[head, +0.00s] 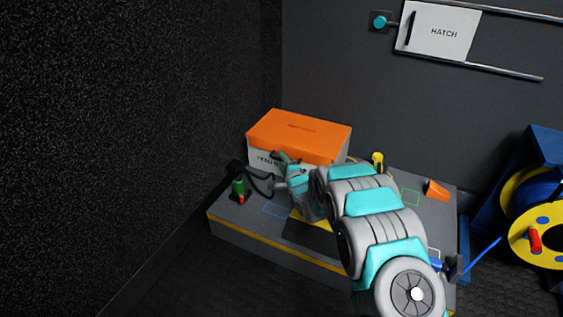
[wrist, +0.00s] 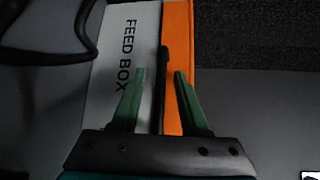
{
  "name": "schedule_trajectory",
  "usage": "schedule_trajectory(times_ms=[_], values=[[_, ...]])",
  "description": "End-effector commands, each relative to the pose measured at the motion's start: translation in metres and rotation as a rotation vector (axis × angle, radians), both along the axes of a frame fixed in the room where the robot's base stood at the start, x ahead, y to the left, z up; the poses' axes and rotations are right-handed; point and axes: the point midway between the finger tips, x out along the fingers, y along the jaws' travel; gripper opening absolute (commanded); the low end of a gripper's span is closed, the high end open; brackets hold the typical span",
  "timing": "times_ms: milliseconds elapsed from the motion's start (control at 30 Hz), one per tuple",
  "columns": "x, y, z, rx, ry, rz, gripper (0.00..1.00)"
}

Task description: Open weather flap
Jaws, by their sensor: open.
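The feed box (head: 262,158) stands at the back of a low grey platform, with a pale lettered front and an orange flap (head: 300,126) over its top. The flap looks closed. In the wrist view, the pale front reads FEED BOX (wrist: 125,60), and the orange flap (wrist: 178,35) is beside it. A dark bar (wrist: 162,60) runs along their border. My gripper (head: 284,158) is at the box's front. In the wrist view, its green fingers (wrist: 159,72) are open, one on each side of the bar. I cannot tell whether they touch it. My arm hides the box's lower right front.
The platform (head: 235,228) carries a green connector (head: 239,190) with black cable at left, a yellow item (head: 377,162) and an orange wedge (head: 437,190). A cable reel (head: 535,225) stands at right. A hatch panel (head: 440,33) is on the back wall. A dark wall is close at left.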

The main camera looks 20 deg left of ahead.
Motion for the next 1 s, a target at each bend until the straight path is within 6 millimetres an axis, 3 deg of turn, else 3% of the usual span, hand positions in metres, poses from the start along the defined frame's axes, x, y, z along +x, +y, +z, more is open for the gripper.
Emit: schedule_trajectory(times_ms=[233,600,1000], values=[[0.0003,0.0003,0.0002,0.000,0.000,0.000,0.42],[0.0001,0.0003,0.0001,-0.001,-0.001,0.000,0.01],[-0.0001,0.0003,-0.0006,-0.001,0.001,0.000,0.00]])
